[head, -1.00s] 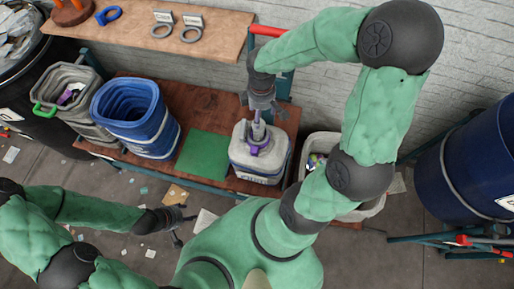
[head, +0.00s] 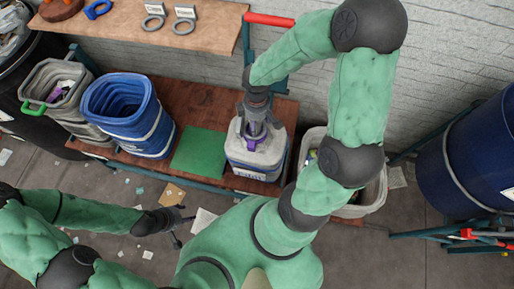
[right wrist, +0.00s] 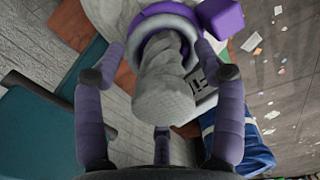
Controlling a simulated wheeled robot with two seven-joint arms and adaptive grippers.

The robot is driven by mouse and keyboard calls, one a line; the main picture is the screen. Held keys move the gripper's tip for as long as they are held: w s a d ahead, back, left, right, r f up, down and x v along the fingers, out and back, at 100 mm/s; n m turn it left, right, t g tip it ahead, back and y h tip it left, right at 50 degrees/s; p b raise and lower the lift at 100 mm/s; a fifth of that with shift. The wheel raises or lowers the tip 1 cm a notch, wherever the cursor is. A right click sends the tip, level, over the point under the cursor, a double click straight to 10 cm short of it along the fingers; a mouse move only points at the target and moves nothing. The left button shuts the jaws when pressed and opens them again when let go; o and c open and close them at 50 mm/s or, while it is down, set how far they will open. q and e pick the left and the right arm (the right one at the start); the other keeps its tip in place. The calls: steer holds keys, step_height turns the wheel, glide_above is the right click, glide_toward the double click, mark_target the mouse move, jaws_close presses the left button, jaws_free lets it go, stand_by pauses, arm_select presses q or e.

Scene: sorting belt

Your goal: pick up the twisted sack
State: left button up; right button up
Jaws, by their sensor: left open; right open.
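The twisted sack (head: 262,157) is a pale grey, boxy bundle with dark lettering on its front, on the brown bench. In the right wrist view its twisted grey neck (right wrist: 165,90) rises through a purple ring (right wrist: 150,22) with a purple block (right wrist: 221,17) beside it. My right gripper (head: 257,130) is above the sack, pointing down. It is open, with its fingers on either side of the neck; I cannot tell whether they touch it. My left gripper (head: 182,222) is open and empty, low and left of the sack, away from the bench.
A green mat (head: 200,153) lies left of the sack. A blue bin (head: 154,142) and a grey bin (head: 43,80) stand further left. A pale bin (head: 379,191) stands close on the right, partly behind my right arm. A shelf (head: 215,25) is above.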

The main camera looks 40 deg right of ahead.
jaws_close()
steer(key=shift+r, duration=0.1)
